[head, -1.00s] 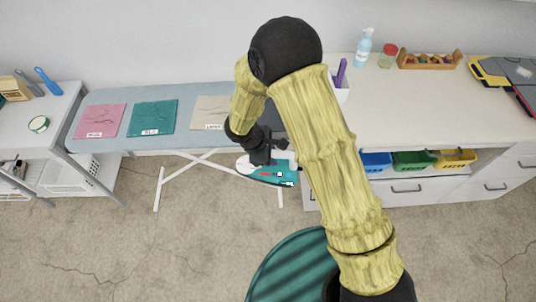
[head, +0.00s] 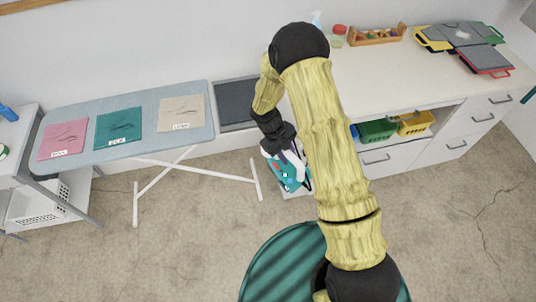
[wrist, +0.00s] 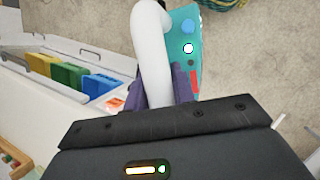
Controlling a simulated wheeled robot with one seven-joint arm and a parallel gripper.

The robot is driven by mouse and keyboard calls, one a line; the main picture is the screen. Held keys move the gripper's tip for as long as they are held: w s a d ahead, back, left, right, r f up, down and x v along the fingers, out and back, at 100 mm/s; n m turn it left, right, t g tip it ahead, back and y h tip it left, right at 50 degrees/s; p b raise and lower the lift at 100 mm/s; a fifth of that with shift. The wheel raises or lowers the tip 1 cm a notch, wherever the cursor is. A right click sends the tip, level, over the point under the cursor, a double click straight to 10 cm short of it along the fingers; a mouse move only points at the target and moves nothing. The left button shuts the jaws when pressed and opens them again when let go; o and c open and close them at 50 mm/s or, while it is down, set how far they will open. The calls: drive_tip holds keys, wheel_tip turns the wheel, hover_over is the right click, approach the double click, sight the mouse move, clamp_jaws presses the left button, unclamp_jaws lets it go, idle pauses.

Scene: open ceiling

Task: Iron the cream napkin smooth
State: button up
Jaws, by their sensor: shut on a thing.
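The cream napkin (head: 181,112) lies on the right part of the blue-grey ironing board (head: 203,133), with crease lines on it and a label at its front edge. My gripper (head: 283,150) is shut on the white handle of a teal iron (head: 290,178). In the wrist view the iron's white handle (wrist: 150,55) sits between the purple-grey fingers (wrist: 165,88) of my gripper. The iron hangs in the air right of the board, above the floor, apart from the napkin. Its soleplate is not clearly visible.
A teal napkin (head: 118,125) and a pink napkin (head: 63,140) lie further left on the board. A dark grey pad (head: 235,103) is right of the board. A white counter (head: 405,75) with drawers and coloured bins (head: 377,130) stands right. The floor in front is open.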

drive_tip(key=d+f+m+g+y+b, duration=0.1)
drive_tip(key=d+f+m+g+y, duration=0.1)
drive_tip(key=d+f+m, duration=0.2)
drive_tip(key=w+d+m, duration=0.1)
drive_tip(key=d+m, duration=0.2)
drive_tip(key=d, duration=0.2)
drive_tip(key=shift+g, duration=0.3)
drive_tip(key=shift+d, duration=0.1)
